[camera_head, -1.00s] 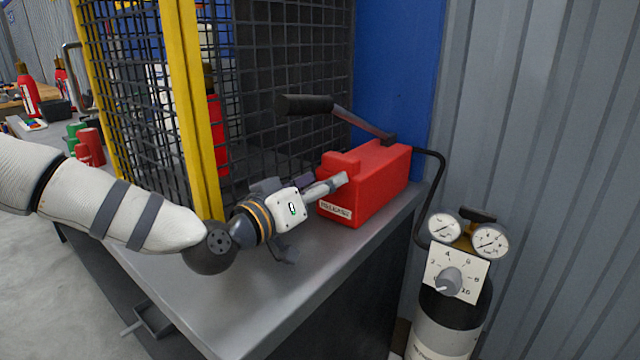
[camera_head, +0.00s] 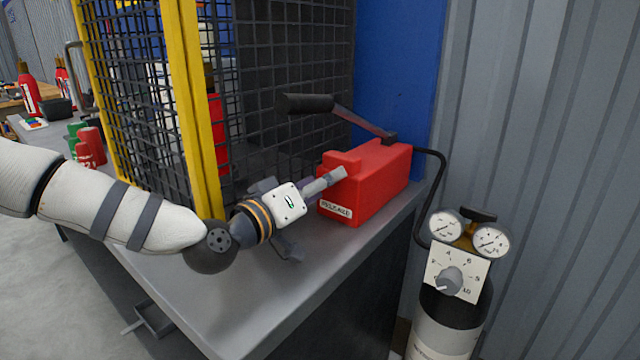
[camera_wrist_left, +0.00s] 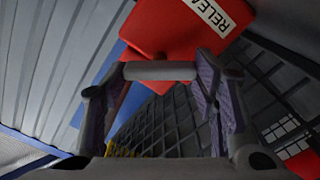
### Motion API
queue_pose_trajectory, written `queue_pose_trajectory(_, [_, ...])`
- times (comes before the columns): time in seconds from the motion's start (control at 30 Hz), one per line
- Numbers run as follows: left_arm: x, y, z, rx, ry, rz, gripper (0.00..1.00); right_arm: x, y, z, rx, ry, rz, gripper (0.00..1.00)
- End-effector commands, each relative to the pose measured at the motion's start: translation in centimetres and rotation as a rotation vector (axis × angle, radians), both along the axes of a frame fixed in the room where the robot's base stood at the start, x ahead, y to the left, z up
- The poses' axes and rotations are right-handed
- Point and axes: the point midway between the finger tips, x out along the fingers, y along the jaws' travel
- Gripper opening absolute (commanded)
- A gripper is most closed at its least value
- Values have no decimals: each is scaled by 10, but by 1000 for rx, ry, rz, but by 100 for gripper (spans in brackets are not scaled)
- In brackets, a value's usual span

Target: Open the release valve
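The red pump box (camera_head: 375,185) sits on the grey bench, with a white release label (camera_head: 336,209) on its front and a long lever with a black grip above. In the left wrist view the box (camera_wrist_left: 165,30) and label (camera_wrist_left: 208,16) are close ahead. A grey bar, which I take for the release valve's handle (camera_wrist_left: 160,70), lies across between my left gripper's fingers. My left gripper (camera_wrist_left: 168,95) has its fingers apart; firm contact with the bar cannot be made out. In the head view its tip reaches the box front (camera_head: 325,183). My right gripper is out of view.
A black mesh cage with a yellow post (camera_head: 190,110) stands behind my left arm. A cylinder with two gauges and a dial panel (camera_head: 455,275) stands to the right. The bench top (camera_head: 265,310) in front of the box is clear.

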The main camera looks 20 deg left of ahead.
Motion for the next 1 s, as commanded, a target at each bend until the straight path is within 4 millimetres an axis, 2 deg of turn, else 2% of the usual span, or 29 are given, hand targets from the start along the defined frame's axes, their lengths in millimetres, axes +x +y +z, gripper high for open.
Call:
queue_pose_trajectory(0.03, [0, 0, -1, 1, 2, 0, 67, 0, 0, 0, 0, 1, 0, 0])
queue_pose_trajectory(0.07, [0, 0, -1, 1, 2, 0, 73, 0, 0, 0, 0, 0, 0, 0])
queue_pose_trajectory(0.33, [0, 0, 0, 1, 0, -1, 73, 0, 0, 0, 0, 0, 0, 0])
queue_pose_trajectory(0.43, [-6, 2, 0, 0, 1, -1, 73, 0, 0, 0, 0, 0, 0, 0])
queue_pose_trajectory(0.8, [-92, 34, 1, -6, -1, 2, 73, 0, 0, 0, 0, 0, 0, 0])
queue_pose_trajectory(1.0, [-112, 41, 0, -1, 0, 0, 73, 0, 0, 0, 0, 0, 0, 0])
